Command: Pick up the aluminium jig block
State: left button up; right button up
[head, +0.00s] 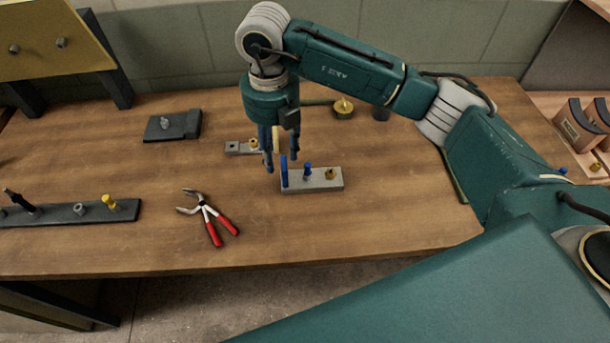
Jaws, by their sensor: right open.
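A silver-grey block (325,185), which looks like the aluminium jig block, lies on the wooden workbench near its middle. It carries a tall blue pin (284,172) at its left end, a shorter blue pin and a brass knob. My right gripper (281,157) points down above and just behind the block's left end, its blue fingers open with nothing between them that I can make out. Whether a finger touches anything is unclear. A smaller light grey bar (235,148) with a brass fitting lies behind, partly hidden by the gripper. My left gripper is not in view.
Red-handled pliers (210,215) lie left of the block. A dark bar (75,213) with fittings lies at the bench's left, a black plate (172,126) behind it. A brass knob (343,107) stands at the back. Bare wood surrounds the block in front.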

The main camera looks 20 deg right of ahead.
aim_at(282, 163)
jog(key=shift+s+f+p, duration=0.15)
jog(key=shift+f, duration=0.5)
jog(key=shift+s+f+p, duration=0.15)
jog(key=shift+f, duration=0.45)
jog(key=f, duration=0.1)
jog(key=f+p, duration=0.1)
jog(key=f, duration=0.1)
jog(key=f+p, duration=0.1)
jog(key=shift+w+d+f, duration=0.2)
jog(key=shift+d, duration=0.1)
jog(key=shift+f, duration=0.45)
grip_shut()
